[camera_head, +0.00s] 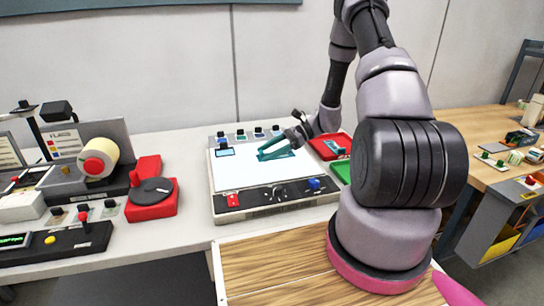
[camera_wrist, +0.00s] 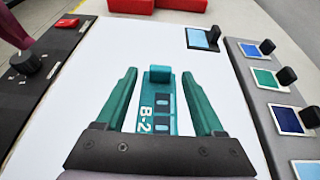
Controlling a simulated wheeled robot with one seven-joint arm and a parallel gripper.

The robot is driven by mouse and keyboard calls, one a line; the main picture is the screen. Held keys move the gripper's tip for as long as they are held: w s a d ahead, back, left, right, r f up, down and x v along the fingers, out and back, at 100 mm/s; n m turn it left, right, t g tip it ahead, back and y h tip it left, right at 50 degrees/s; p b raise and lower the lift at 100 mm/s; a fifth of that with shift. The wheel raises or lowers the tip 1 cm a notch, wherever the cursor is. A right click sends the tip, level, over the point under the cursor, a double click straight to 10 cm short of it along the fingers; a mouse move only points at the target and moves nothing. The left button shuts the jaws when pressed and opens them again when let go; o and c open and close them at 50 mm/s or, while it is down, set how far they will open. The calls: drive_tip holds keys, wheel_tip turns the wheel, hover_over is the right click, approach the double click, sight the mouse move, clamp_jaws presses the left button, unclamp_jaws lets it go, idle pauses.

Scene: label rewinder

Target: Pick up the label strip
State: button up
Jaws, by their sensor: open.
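The label strip (camera_wrist: 160,105) is a teal piece marked "B-2" with dark squares and a raised teal block at its far end. It lies on the white top of the lightbox-like panel (camera_head: 232,174). My gripper (camera_wrist: 158,74) is open, its two green fingers pointing along the strip, one on each side. Gaps show between both fingers and the strip; the near end is hidden by the gripper body. In the head view my gripper (camera_head: 268,150) is low over the white surface, and the strip cannot be told apart from the fingers there.
A light-blue tile with a black knob (camera_wrist: 203,38) lies right of the strip, and several knobbed tiles line the grey edge strip. A red tray (camera_head: 322,149) and a green tray (camera_head: 340,172) sit beside the panel. The rewinder with its roll (camera_head: 100,157) stands left.

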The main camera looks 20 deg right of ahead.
drive_tip(key=shift+a+f, duration=0.1)
drive_tip(key=shift+a, duration=0.1)
drive_tip(key=c, duration=1.1)
